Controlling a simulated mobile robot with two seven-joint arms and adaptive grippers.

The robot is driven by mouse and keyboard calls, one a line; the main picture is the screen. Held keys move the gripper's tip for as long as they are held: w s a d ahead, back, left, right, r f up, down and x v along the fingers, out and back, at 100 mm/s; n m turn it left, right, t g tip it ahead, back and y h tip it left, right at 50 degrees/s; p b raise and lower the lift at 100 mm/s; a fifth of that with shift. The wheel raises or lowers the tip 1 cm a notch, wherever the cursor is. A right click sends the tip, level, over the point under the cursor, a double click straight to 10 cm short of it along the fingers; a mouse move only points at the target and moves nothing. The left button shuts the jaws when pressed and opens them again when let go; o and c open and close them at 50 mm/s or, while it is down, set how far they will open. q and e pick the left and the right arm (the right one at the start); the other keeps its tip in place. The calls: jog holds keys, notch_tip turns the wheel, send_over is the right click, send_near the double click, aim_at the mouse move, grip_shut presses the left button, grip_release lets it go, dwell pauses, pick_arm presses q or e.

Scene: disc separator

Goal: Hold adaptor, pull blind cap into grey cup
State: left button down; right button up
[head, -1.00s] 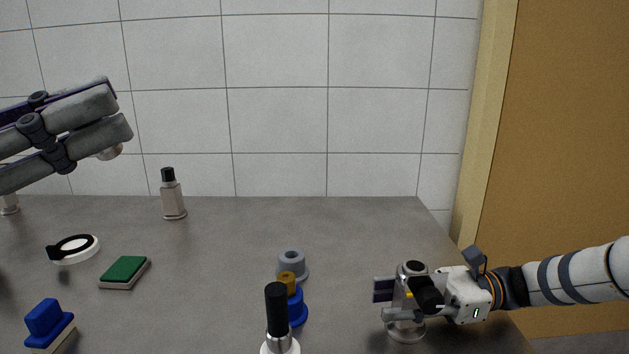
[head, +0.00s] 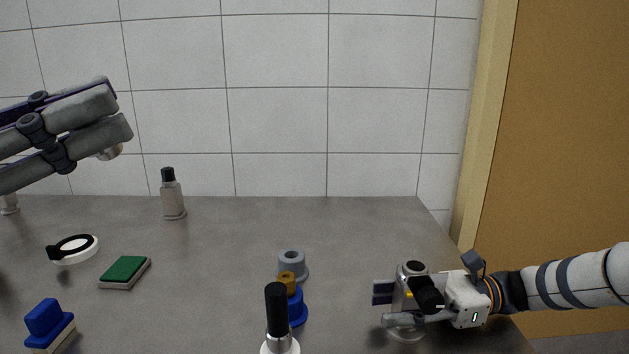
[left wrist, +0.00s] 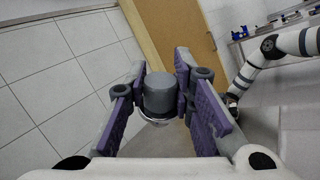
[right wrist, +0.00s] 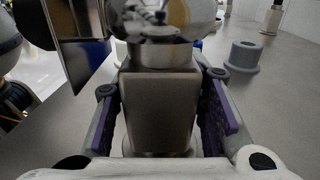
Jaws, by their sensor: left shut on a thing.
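My left gripper (head: 108,128) is raised at the left of the head view, shut on a grey cylinder (left wrist: 160,92). A shiny rounded edge shows below the cylinder; I cannot tell whether it is the blind cap or another part. My right gripper (head: 384,306) is at the right of the table, fingers on both sides of an upright silver metal piece (right wrist: 157,105), perhaps the adaptor. Its fingers look apart from the metal sides. The piece has a round top and a round foot. A grey flanged cup-like part (head: 292,262) stands mid-table, also in the right wrist view (right wrist: 243,56).
A blue part with a brass top (head: 298,308) and a black-capped bottle (head: 277,312) stand at the front middle. The back middle is clear.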

jog(key=shift+r, duration=0.1)
jog(key=shift+c, duration=0.3)
grip_shut()
jog(key=shift+f, duration=0.2)
jog(key=shift+s, duration=0.1)
pick_arm(q)
jog(key=w+d+f+n+t+y, duration=0.1)
jog(key=w+d+f+n+y, duration=0.15)
jog(key=w, duration=0.55)
jog(key=w+d+f+n+y, duration=0.15)
jog(key=w+f, duration=0.25)
jog(key=w, duration=0.5)
pick_arm(e)
jog(key=shift+f, duration=0.1)
pick_arm(q)
jog(key=w+d+f+n, duration=0.2)
jog(key=w+d+f, duration=0.2)
jog(key=w+f, duration=0.2)
jog(key=w+d+f+n+y, duration=0.1)
jog(key=w+d+f+n, duration=0.1)
jog(key=w+d+f, duration=0.3)
notch_tip(320, 180, down, 3)
jog(key=shift+w+f, duration=0.15)
jog(key=shift+w, duration=0.25)
